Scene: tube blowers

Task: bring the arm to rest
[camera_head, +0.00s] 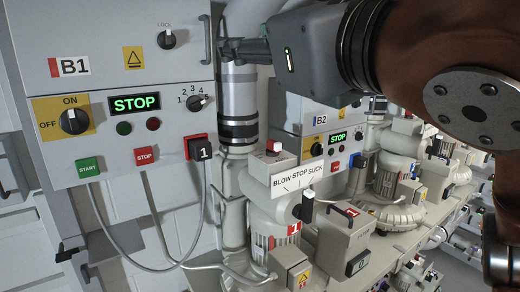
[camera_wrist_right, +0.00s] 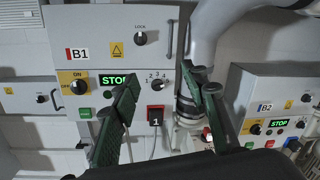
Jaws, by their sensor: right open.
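My right arm comes in from the upper right in the head view. Its gripper (camera_head: 228,48) is at the right edge of the B1 control box (camera_head: 110,190), in front of the grey pipe. In the right wrist view its two dark green fingers (camera_wrist_right: 164,78) are spread apart with nothing between them. The B1 box and part of the pipe show behind them. In the head view the fingers are seen side-on and partly overlap. I cannot tell whether they touch the box or pipe. My left gripper is not in view.
The B1 display (camera_head: 134,104) reads STOP. A grey handle (camera_head: 205,40) and a black plug marked 1 (camera_head: 202,149) are close to the right gripper. The vertical pipe (camera_head: 238,100), the blower (camera_head: 275,205) and the B2 box (camera_head: 318,125) stand to the right.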

